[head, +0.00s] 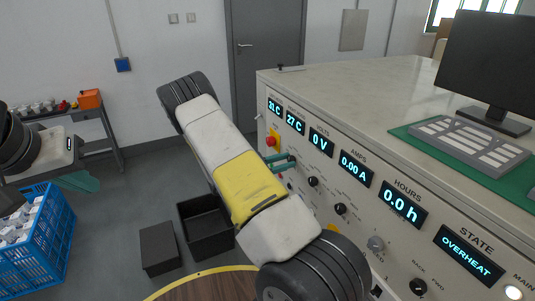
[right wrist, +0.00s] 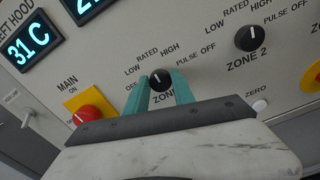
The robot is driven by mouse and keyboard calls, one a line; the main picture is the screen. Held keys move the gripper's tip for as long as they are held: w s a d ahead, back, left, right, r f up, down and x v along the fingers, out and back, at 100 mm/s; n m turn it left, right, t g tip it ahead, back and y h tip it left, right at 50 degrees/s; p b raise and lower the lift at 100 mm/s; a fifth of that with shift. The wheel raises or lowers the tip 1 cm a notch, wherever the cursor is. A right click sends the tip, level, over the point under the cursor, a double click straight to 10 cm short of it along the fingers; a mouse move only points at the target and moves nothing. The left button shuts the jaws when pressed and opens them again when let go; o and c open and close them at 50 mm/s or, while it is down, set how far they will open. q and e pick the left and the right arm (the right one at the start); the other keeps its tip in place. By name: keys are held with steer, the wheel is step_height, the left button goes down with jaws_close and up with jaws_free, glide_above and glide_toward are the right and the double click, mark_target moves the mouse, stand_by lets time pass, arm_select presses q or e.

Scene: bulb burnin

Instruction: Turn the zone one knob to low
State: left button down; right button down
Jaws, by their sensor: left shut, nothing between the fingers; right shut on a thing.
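The zone one knob (right wrist: 160,80) is a black round knob with a white pointer mark, on the pale panel. In the right wrist view its pointer looks roughly upward, towards the rated and high labels; the exact setting is hard to tell. My right gripper (right wrist: 163,90) has its teal fingers on both sides of this knob and is shut on it. The knob's name label is partly hidden by a finger. In the head view the right gripper (head: 283,162) reaches the panel and hides the knob. My left gripper (head: 78,182) is shut and empty, far from the panel.
The zone two knob (right wrist: 251,38) is to the right of zone one. A red main switch (right wrist: 86,118) on a yellow plate is to the left. The state display (head: 468,243) reads OVERHEAT. A blue crate (head: 45,240) and black bins (head: 205,228) stand on the floor.

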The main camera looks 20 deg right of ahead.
steer(key=n, duration=0.3)
steer(key=shift+w+n, duration=0.1)
steer(key=shift+n, duration=2.1)
steer(key=c, duration=1.1)
jaws_free()
steer(key=shift+o, duration=0.2)
steer(key=shift+a, duration=0.1)
steer(key=a, duration=0.7)
steer(key=shift+s+a, duration=0.3)
steer(key=shift+a, duration=0.05)
